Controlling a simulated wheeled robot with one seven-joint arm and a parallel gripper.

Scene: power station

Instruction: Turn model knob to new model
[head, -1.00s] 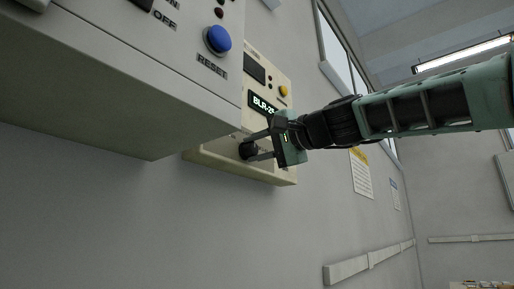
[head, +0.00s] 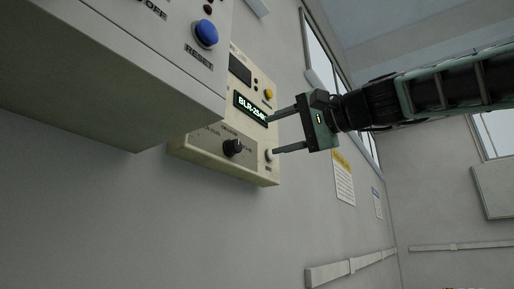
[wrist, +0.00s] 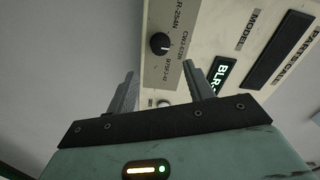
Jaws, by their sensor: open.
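The black model knob (head: 233,147) is on the lower front of a cream control box. It also shows in the wrist view (wrist: 159,43), beyond my fingertips, with printed model names around it. The lit display (head: 251,106) above it reads "BLR-254N" or similar; its last character is hard to read. My gripper (head: 272,134) is open and empty, to the right of the knob and apart from it. In the wrist view its two fingers (wrist: 160,80) point toward the box, with the knob just past the gap between them.
A white button (head: 268,155) sits right of the knob, close to my lower finger. A yellow button (head: 268,94) is above the display. A larger grey box (head: 120,75) with a blue RESET button (head: 206,33) juts out at left. The wall below is clear.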

